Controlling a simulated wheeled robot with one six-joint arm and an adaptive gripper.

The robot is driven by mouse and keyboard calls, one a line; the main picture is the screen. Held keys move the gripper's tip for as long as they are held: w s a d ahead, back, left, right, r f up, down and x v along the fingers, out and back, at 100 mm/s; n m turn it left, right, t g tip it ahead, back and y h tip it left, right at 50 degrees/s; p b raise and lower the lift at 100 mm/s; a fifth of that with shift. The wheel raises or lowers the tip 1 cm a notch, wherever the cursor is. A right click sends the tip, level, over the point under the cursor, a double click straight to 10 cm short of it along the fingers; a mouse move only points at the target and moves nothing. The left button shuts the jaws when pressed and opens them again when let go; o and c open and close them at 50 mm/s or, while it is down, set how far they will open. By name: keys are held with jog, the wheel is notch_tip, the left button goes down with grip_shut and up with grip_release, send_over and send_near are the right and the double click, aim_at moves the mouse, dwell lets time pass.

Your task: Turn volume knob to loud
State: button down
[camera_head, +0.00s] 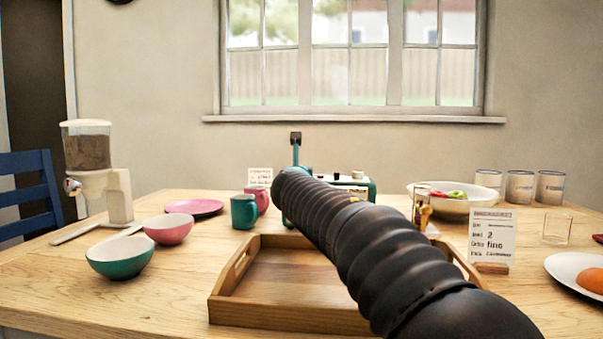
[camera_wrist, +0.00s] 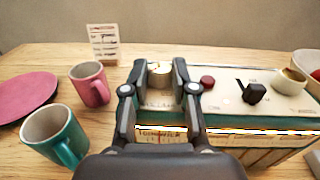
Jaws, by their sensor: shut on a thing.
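A teal radio with a cream top panel (camera_wrist: 228,97) stands on the table in front of me. To the right on the panel are a small dark red knob (camera_wrist: 207,82), a black pointer knob (camera_wrist: 254,92) and a cream-topped round knob (camera_wrist: 292,78). The labels are too small to read, so I cannot tell the knob's setting. In the head view the radio (camera_head: 372,188) is partly behind my arm, and my gripper is hidden.
A pink mug (camera_wrist: 90,84) and a teal mug (camera_wrist: 54,136) stand left of the radio, near a pink plate (camera_wrist: 24,96). A wooden tray (camera_head: 232,310) lies in front. A fruit bowl (camera_head: 445,206) stands right of the radio.

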jog(key=shift+a+m+h+p, duration=0.1)
jog(key=shift+m+h+p, duration=0.25)
jog(key=shift+m+h, duration=0.45)
jog(key=shift+h, duration=0.3)
jog(key=c, duration=1.2)
grip_release()
jog(key=s+a, duration=0.1)
jog(key=s, duration=1.1)
jog(key=shift+a, duration=0.15)
